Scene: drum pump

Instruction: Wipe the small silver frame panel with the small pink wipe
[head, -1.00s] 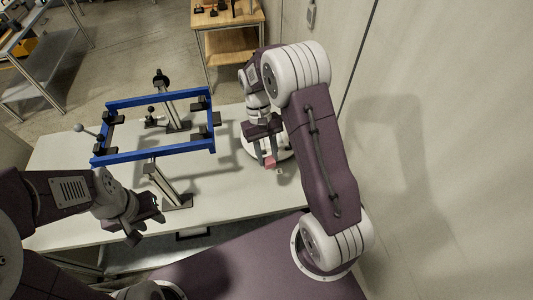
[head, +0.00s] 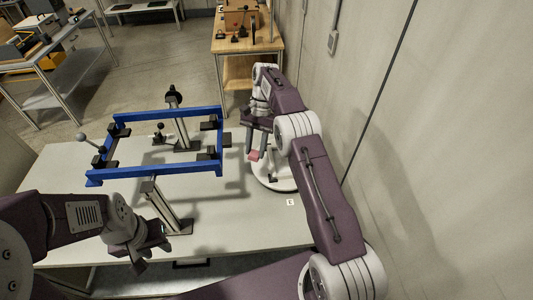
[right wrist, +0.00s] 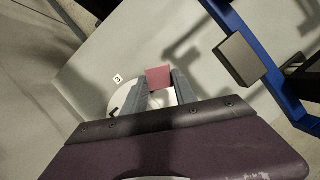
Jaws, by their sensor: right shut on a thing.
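My right gripper (head: 255,145) is shut on the small pink wipe (head: 257,155). It holds the wipe above the right part of the table, to the right of the blue frame. In the right wrist view the pink wipe (right wrist: 159,76) sits square between the two grey fingers (right wrist: 160,90). The blue rectangular frame (head: 160,175) is held up on metal posts with black clamps. I see no panel that is clearly silver. My left gripper (head: 150,250) is at the table's front left, its dark fingers apart and empty.
A wall (head: 440,150) closes off the right side. A wooden bench (head: 240,72) stands behind.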

